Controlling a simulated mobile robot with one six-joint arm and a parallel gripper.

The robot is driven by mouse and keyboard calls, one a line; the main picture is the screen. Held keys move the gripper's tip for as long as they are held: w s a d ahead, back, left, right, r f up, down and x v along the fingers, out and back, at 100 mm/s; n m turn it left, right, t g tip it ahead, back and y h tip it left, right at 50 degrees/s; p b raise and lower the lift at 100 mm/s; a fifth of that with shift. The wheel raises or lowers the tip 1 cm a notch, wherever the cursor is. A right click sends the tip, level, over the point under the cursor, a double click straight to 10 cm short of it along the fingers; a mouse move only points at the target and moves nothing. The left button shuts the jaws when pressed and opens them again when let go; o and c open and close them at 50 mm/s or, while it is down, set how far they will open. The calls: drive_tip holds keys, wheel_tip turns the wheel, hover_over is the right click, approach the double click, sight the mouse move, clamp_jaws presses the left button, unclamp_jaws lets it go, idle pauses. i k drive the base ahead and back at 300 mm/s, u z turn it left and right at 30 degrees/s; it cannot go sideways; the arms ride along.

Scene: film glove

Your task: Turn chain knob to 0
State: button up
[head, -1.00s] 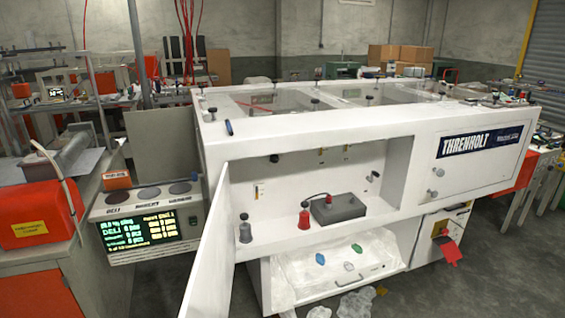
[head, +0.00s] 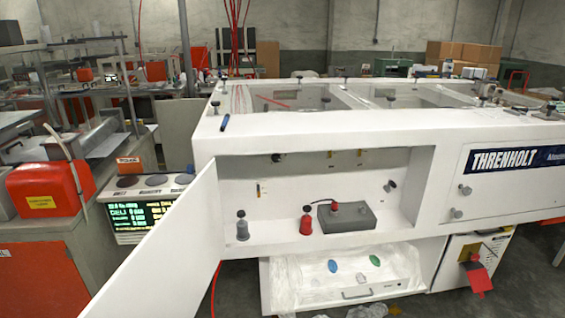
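The large white machine marked THRENHOLT (head: 300,123) fills the middle and right of the head view, with its front door (head: 170,250) swung open. In its open bay stand a grey knob-like piece with a black top (head: 242,226) and a red one (head: 306,220). A dark grey box (head: 345,216) with a small knob on top sits beside the red piece. No label or scale is readable, so I cannot tell which is the chain knob. My gripper is not in view.
A console with a lit green-text screen (head: 140,216) stands left of the open door. A red box (head: 50,187) sits on a bench farther left. A tray (head: 345,281) with blue and green pieces lies below the bay. Open floor shows at the lower right.

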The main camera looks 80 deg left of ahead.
sight(275, 158)
drive_tip(key=i, duration=0.85)
drive_tip(key=u, duration=3.35)
drive_tip(key=i, duration=0.1)
drive_tip(key=z, duration=1.7)
drive_tip(key=k, duration=0.3)
drive_tip(key=u, duration=2.55)
